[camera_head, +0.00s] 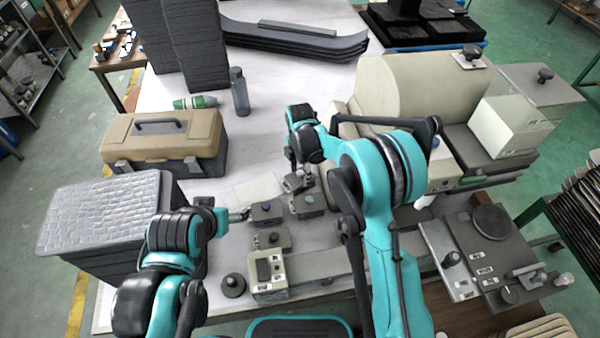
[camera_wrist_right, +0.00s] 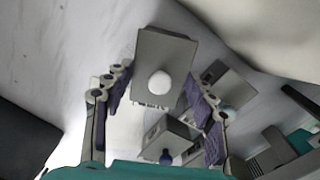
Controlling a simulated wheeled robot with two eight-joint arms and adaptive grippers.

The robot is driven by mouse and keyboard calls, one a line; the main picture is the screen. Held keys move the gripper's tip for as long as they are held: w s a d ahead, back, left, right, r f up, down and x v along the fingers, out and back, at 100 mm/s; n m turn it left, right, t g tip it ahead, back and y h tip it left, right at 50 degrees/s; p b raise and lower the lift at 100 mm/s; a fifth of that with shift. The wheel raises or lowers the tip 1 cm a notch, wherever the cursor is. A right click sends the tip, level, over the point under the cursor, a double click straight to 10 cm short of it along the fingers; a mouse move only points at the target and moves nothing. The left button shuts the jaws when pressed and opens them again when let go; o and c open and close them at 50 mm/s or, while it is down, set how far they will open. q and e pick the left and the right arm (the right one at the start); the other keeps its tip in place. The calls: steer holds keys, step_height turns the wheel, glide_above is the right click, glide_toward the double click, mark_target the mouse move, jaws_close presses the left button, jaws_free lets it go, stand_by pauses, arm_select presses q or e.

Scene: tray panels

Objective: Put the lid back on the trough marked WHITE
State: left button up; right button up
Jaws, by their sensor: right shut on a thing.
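My right gripper (camera_head: 297,182) is above the table, by the small grey troughs. In the right wrist view its purple-padded fingers (camera_wrist_right: 160,88) are on either side of a grey rectangular lid with a white round knob (camera_wrist_right: 160,82), and it is shut on this lid. Marks below the lid are partly covered and I cannot read them. A grey trough with a blue knob (camera_head: 266,213) stands left of the gripper, and another grey trough (camera_head: 308,206) stands just below it. A third (camera_head: 272,238) stands nearer. My left gripper (camera_head: 240,214) is beside the blue-knobbed trough; its jaws are too small to judge.
A control box (camera_head: 269,275) and a dark round knob (camera_head: 233,285) are at the front. A tan toolbox (camera_head: 164,137) and a grey lidded crate (camera_head: 105,212) are at left. A large beige machine (camera_head: 415,80) stands at right. Bare white table shows behind the troughs.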

steer(key=o, duration=1.6)
steer(key=shift+r, duration=0.1)
steer(key=shift+r+p, duration=2.1)
steer(key=shift+r, duration=1.35)
jaws_close()
